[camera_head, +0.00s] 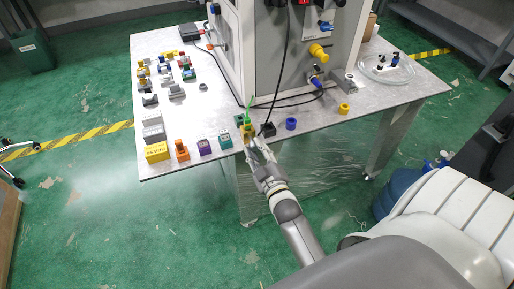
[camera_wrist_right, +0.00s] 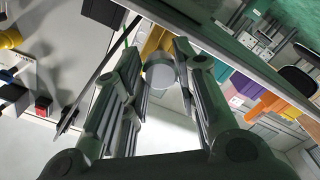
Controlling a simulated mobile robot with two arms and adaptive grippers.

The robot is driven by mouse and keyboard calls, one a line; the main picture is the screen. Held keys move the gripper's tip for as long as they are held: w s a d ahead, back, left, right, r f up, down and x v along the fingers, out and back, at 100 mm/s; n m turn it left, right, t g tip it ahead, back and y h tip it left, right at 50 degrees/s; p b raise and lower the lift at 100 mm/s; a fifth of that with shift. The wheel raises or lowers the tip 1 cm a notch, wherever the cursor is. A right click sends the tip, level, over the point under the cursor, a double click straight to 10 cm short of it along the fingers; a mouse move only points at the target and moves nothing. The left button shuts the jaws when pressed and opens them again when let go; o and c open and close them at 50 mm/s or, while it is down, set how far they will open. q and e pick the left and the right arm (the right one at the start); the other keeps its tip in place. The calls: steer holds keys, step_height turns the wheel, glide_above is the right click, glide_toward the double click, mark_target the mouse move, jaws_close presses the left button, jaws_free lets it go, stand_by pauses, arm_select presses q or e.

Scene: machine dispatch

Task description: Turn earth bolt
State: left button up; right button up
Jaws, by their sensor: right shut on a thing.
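My right gripper (camera_head: 253,141) is at the front edge of the table, beside a small yellow-and-green block (camera_head: 244,121) with a thin green cable rising from it. In the right wrist view its two fingers stand on either side of a round grey bolt end (camera_wrist_right: 160,74), shut on it. The yellow part (camera_wrist_right: 158,42) lies just behind the bolt. In the head view the bolt is too small and covered by the fingers to make out. My left gripper is not in view.
Black (camera_head: 268,130), blue (camera_head: 291,124) and yellow (camera_head: 344,109) sockets line the table edge to the right. Orange (camera_head: 182,151), purple (camera_head: 204,147) and yellow (camera_head: 157,152) blocks stand to the left. A grey machine cabinet (camera_head: 300,70) with hanging cables stands behind. A round clear tray (camera_head: 386,72) sits at right.

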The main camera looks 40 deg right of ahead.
steer(key=m+p, duration=0.1)
steer(key=m, duration=0.4)
steer(key=shift+m+p, duration=0.3)
steer(key=shift+p, duration=0.1)
steer(key=m+p, duration=0.1)
steer(key=m, duration=1.3)
steer(key=shift+a+f, duration=0.1)
steer(key=m+b, duration=0.1)
steer(key=m, duration=0.4)
steer(key=m+b, duration=0.2)
steer(key=m, duration=0.3)
steer(key=m+b, duration=0.2)
steer(key=m, duration=0.3)
steer(key=shift+m, duration=0.4)
steer(key=m+b, duration=0.2)
steer(key=m, duration=0.3)
steer(key=shift+r+m, duration=0.2)
steer(key=shift+m, duration=0.1)
